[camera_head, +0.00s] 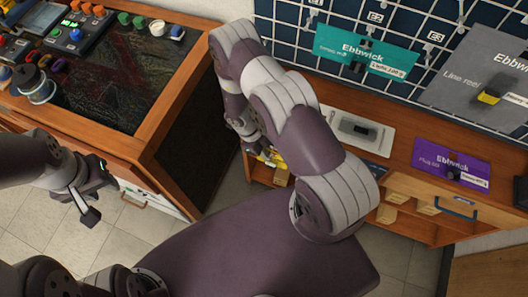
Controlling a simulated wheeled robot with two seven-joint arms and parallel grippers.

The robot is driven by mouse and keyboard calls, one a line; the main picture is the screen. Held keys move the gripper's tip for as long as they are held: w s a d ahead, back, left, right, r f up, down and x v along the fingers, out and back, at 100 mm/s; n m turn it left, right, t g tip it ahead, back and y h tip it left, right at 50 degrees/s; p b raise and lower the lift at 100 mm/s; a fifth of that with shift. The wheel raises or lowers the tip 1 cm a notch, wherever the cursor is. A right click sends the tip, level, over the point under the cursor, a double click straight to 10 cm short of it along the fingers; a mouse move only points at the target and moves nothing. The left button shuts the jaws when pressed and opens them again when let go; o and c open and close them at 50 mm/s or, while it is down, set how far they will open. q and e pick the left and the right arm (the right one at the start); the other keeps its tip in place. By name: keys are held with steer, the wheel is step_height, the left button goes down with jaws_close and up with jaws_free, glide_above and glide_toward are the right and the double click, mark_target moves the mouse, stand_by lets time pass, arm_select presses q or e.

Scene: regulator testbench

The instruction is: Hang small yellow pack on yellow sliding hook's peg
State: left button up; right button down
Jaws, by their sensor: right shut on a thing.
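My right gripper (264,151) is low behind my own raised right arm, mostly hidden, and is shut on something. A small yellow patch (278,161) shows right at its fingertips, which looks like the small yellow pack; most of it is covered by the arm. A yellow block-like piece (489,96), which looks like the yellow sliding hook, sits in front of the grey pack at the right; its peg is too small to make out. My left gripper (94,192) is open and empty above the floor at the left.
A teal pack (364,52) and a grey pack (480,72) hang on the white wire grid (430,32). A purple pack (450,163) is at the wooden shelf's front. A grey device (362,130) lies on the shelf. The wooden bench (176,95) stands at the left.

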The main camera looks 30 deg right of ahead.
stand_by(0.4)
steer(key=c, duration=1.1)
jaws_free()
steer(key=shift+c, duration=0.2)
steer(key=shift+r, duration=0.1)
